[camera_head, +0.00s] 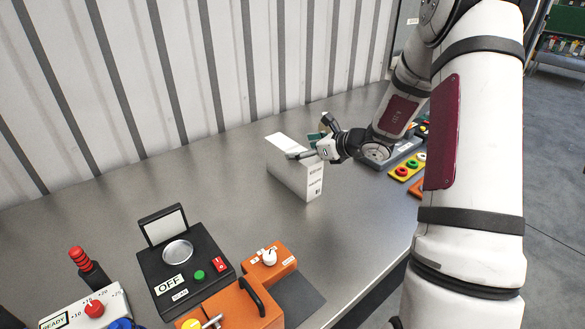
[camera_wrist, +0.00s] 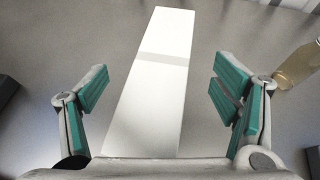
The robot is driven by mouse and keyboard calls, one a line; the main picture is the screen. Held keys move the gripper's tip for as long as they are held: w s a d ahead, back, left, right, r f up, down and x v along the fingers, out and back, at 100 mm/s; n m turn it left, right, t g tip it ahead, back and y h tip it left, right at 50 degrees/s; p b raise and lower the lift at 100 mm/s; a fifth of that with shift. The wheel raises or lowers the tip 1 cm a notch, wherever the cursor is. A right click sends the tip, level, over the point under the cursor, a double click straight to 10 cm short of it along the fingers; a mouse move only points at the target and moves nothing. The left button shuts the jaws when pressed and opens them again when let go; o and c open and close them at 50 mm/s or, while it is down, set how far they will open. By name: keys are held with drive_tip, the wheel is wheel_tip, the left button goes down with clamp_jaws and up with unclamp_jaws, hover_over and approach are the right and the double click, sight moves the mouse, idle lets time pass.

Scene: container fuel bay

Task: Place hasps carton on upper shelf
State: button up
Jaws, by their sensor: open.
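A tall, narrow white carton (camera_head: 291,172) stands upright on the metal bench in the head view. Small dark print shows on its near end, too small to read, so I cannot confirm it is the hasps carton. In the wrist view the white carton (camera_wrist: 160,70) runs lengthwise between the fingers. My gripper (camera_head: 312,145) is open at the carton's upper right side. In the wrist view my gripper (camera_wrist: 160,98) has its teal pads apart, with a gap on each side of the carton. No upper shelf can be made out.
A black device marked OFF (camera_head: 185,262), an orange unit (camera_head: 268,262) and a white READY panel (camera_head: 88,308) stand at the front left. Yellow button strips (camera_head: 408,168) lie right of my gripper. A corrugated wall (camera_head: 120,90) backs the bench. Bare bench (camera_head: 110,205) lies left of the carton.

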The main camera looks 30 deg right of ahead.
sight(294, 149)
drive_tip(key=shift+x, duration=1.75)
drive_tip(key=shift+f, duration=0.1)
clamp_jaws()
